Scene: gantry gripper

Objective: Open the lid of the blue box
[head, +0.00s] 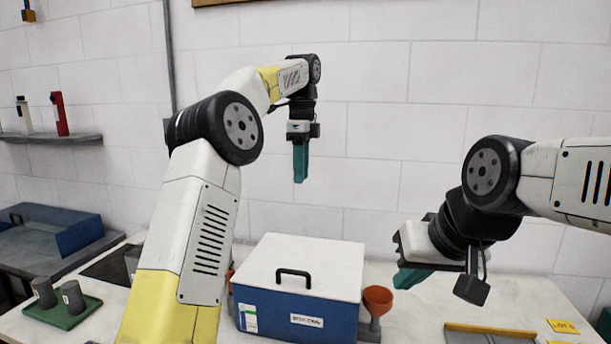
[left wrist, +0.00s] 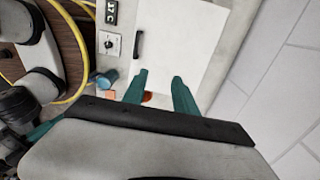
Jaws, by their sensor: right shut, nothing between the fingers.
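The blue box (head: 282,314) stands on the white table, with a white lid (head: 325,262) shut flat on it. A black handle (head: 294,274) sits near the lid's front edge; the lid (left wrist: 178,35) and handle (left wrist: 138,46) also show in the left wrist view. My left gripper (head: 300,180) hangs pointing down, well above the lid and clear of it. Its teal fingers (left wrist: 161,76) are spread apart with nothing between them. My right gripper (head: 408,280) is shut and empty, right of the box, apart from it.
An orange funnel (head: 378,298) stands close to the box's right side. A green tray (head: 65,312) with grey cylinders lies at the left. A yellow-edged tray (head: 490,330) is at the front right. A white wall (head: 400,130) rises behind the table.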

